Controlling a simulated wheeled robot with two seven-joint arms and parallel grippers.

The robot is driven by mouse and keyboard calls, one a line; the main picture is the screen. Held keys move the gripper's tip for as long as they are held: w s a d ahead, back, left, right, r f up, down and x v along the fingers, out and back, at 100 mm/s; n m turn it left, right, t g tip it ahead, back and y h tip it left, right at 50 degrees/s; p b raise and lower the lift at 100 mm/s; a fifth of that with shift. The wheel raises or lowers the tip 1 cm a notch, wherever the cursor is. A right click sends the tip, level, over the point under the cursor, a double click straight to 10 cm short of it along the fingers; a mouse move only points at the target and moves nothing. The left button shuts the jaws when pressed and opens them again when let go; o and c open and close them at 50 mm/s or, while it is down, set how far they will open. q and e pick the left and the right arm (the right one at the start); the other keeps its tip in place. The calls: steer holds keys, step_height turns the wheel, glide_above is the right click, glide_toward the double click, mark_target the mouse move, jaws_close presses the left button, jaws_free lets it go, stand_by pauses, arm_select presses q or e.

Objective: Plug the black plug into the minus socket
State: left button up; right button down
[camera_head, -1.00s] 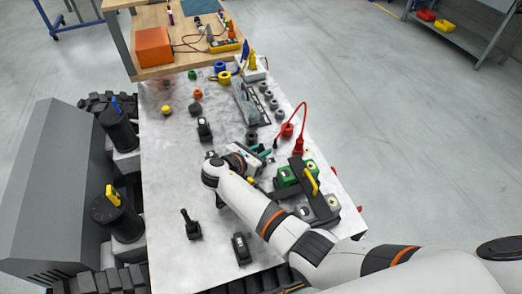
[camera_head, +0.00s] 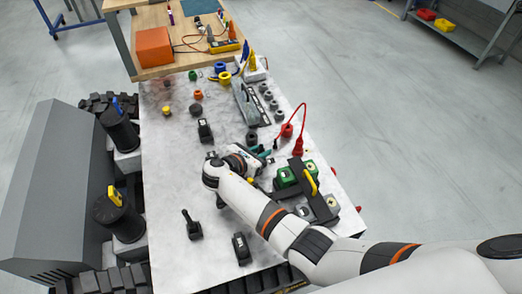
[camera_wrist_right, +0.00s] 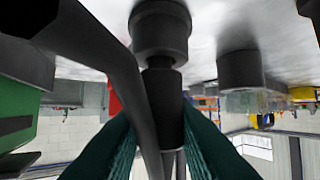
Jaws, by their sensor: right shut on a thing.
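My right gripper (camera_head: 265,150) is low over the table, beside the green and black block. In the right wrist view its teal fingertips (camera_wrist_right: 158,145) are shut on the black plug (camera_wrist_right: 162,100). The narrow front of the plug meets a dark round socket (camera_wrist_right: 160,28) on the surface. I cannot tell how deep it sits. A dark ring (camera_head: 252,137) stands just beyond the gripper in the head view; its mark is not readable. A black cable (camera_wrist_right: 115,70) crosses in front of the plug. My left gripper is not in view.
A red plug (camera_head: 298,148) with a looped red cable stands right of the gripper, near a red ring (camera_head: 287,130). The green block (camera_head: 286,177) with a yellow handle is close by. Several grey rings (camera_head: 268,95) line the right edge.

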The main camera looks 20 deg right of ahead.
steer(key=shift+f, duration=0.4)
stand_by(0.4)
steer(key=c, duration=1.1)
jaws_free()
steer(key=shift+c, duration=0.2)
